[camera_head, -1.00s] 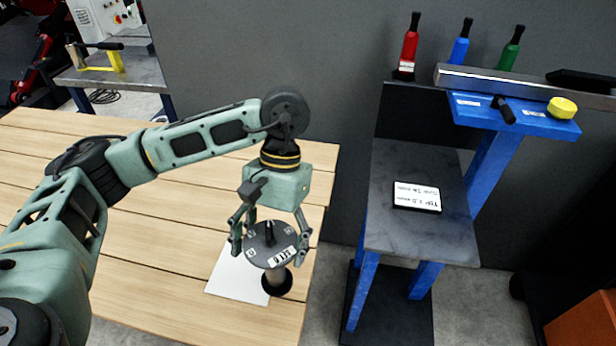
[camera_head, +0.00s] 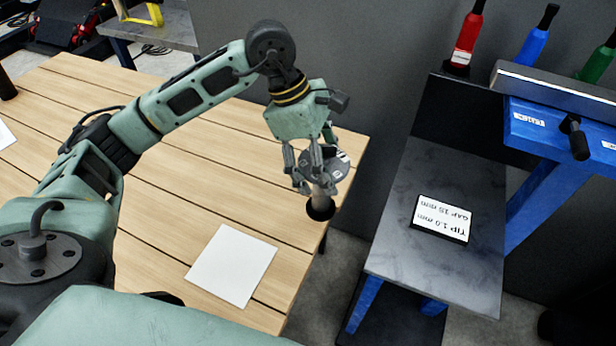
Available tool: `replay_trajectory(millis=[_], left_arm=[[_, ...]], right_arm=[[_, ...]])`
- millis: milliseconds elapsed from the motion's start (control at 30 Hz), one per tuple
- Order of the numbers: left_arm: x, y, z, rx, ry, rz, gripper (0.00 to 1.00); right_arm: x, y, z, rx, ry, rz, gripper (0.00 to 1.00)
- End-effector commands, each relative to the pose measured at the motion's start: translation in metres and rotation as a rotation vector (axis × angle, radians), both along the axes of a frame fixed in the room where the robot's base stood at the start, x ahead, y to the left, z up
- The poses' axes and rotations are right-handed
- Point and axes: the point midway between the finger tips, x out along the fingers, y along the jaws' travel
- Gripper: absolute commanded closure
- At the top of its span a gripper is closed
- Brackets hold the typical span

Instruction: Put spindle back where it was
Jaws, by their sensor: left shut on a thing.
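The spindle (camera_head: 322,190) has a round grey disc with labels on top, a pale stem and a black foot. My left gripper (camera_head: 318,170) is shut on it from above, and its fingers hide part of the disc and stem. The spindle is near the right edge of the wooden table (camera_head: 180,185). I cannot tell whether its foot touches the table. A blank white sheet (camera_head: 232,265) lies on the table, nearer to me and to the left of the spindle. My right gripper is not in view.
A grey bench (camera_head: 400,250) on blue legs stands to the right across a gap, with a labelled block (camera_head: 441,219) on it. Red (camera_head: 467,40) and blue (camera_head: 535,42) handled tools stand behind. The table's middle is clear.

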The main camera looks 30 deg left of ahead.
Motion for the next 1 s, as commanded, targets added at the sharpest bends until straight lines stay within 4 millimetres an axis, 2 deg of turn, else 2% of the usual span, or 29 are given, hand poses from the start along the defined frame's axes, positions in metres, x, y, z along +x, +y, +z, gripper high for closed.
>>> replay_trajectory(millis=[167, 467, 700, 833, 1000], left_arm=[[0.018, -0.001, 0.005, -0.005, -0.008, 0.351, 0.88], [0.047, 0.000, 0.016, -0.011, -0.008, 0.947, 0.88], [0.068, 0.004, 0.026, -0.013, -0.006, 1.397, 0.88], [0.075, 0.007, 0.030, -0.012, -0.002, 1.567, 0.88], [0.080, 0.012, 0.031, -0.010, 0.000, 1.676, 0.88]], right_arm=[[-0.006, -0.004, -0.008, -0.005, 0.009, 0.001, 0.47], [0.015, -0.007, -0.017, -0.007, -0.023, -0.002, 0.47], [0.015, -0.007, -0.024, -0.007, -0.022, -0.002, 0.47], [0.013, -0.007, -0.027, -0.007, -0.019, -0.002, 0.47], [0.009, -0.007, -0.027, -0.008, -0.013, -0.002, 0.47]])
